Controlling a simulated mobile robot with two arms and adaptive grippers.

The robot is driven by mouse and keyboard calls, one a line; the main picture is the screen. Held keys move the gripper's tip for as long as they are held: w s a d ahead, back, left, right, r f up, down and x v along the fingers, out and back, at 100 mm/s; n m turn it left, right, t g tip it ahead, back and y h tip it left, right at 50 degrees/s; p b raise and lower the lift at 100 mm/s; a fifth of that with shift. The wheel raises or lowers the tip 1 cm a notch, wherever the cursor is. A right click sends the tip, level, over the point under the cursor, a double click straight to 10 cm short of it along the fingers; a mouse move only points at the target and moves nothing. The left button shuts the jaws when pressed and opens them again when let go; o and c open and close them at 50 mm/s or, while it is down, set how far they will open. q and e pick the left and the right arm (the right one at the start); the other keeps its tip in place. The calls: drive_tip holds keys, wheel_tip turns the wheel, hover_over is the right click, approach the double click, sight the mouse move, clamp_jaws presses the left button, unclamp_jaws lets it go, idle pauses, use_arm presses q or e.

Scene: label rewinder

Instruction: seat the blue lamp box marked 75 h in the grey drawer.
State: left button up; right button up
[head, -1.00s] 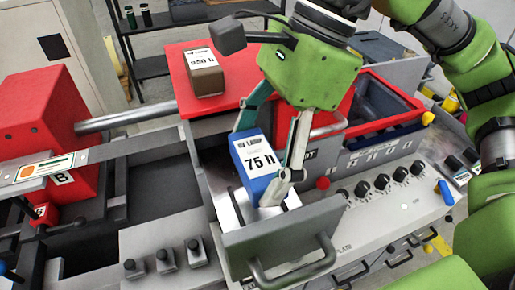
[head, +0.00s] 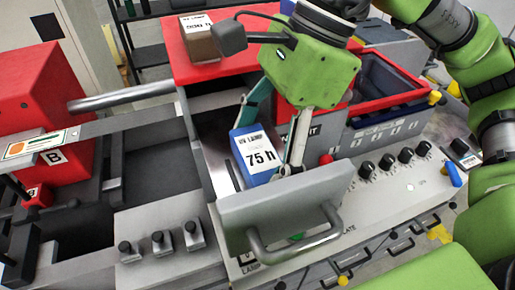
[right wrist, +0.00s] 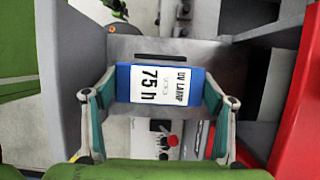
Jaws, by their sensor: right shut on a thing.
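The blue lamp box (head: 262,176) has a white label reading 75 h. My right gripper (head: 267,150) is shut on it, with one finger on each side. The box is upright over the open grey drawer (head: 283,213), close behind its front panel, which hides the drawer floor there. I cannot tell whether its base touches the floor. In the right wrist view the box (right wrist: 124,84) is between both fingers of the right gripper (right wrist: 160,88), with its label facing the camera. My left gripper is in neither view.
A brown box (head: 200,46) stands on the red top (head: 172,50) behind the drawer. A control panel with black knobs (head: 387,161) and a red button (head: 326,159) lies right of the drawer. Grey switches (head: 158,243) are at its left.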

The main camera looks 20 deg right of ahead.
drive_tip(key=shift+f+b, duration=0.35)
drive_tip(key=o, duration=1.4)
drive_tip(key=shift+r, duration=0.1)
